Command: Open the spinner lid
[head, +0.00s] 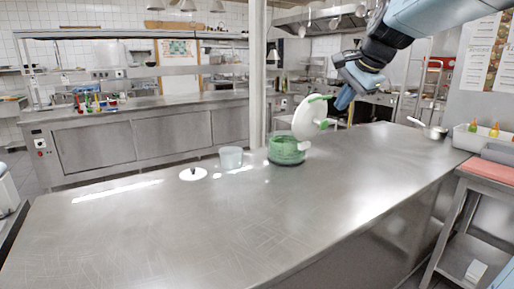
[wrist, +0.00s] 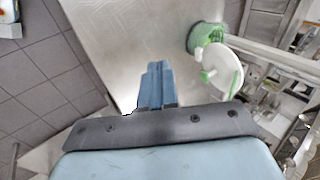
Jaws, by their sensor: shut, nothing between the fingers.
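The salad spinner (head: 287,150) is a clear bowl with a green basket, standing on the steel counter. Its white lid (head: 309,118) with a green rim part and knob is tilted up steeply at the bowl's right side, leaving the bowl's top uncovered. In the wrist view the spinner bowl (wrist: 207,36) and the raised lid (wrist: 226,68) show at the upper right. My gripper (head: 343,103) is shut and empty, to the right of the lid and above the counter. Its blue fingers (wrist: 157,84) are together in the wrist view, apart from the lid.
A translucent tub (head: 231,157) and a small white lid (head: 193,174) lie left of the spinner. A post (head: 257,80) rises behind it. A saucepan (head: 434,131) stands at the counter's far right. The counter's front (head: 230,230) is clear.

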